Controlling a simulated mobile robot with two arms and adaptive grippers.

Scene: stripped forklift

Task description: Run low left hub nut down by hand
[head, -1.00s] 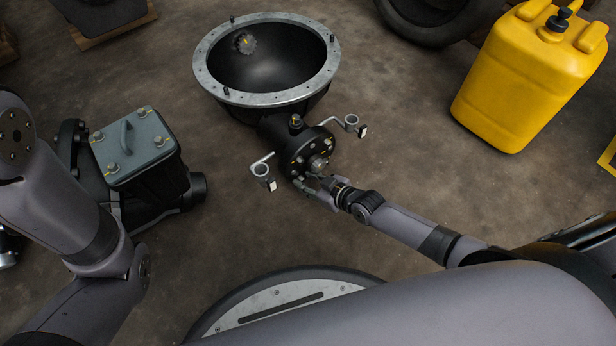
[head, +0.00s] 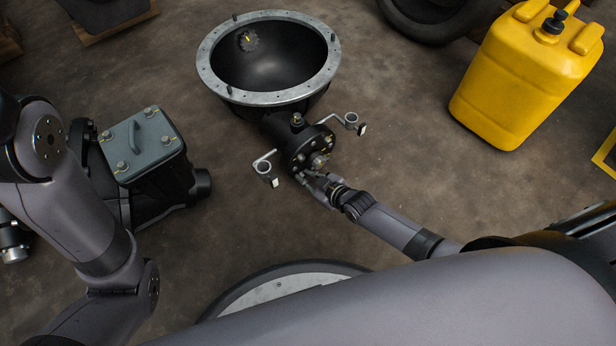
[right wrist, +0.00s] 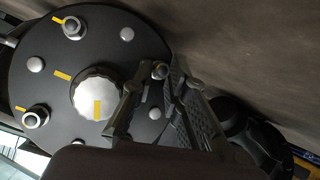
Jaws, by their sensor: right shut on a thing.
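The hub (head: 306,150) is a dark round flange below a large bowl-shaped housing. In the right wrist view its face (right wrist: 60,80) has a pale central cap (right wrist: 97,93), several round heads, and two nuts on studs with yellow marks beside them: an upper nut (right wrist: 72,27) and a lower left nut (right wrist: 35,118). My right gripper (head: 312,180) is at the flange's lower edge. In the right wrist view its fingers (right wrist: 158,78) are shut around a small nut (right wrist: 160,70) near the rim, which they partly hide. My left arm shows at the left, but its gripper is out of view.
The bowl housing (head: 214,78) stands behind the hub. Two bent brackets with rings (head: 263,167) stick out at either side. A grey-lidded block (head: 143,145) lies left, a yellow jerrycan (head: 520,80) right. The floor between hub and jerrycan is clear.

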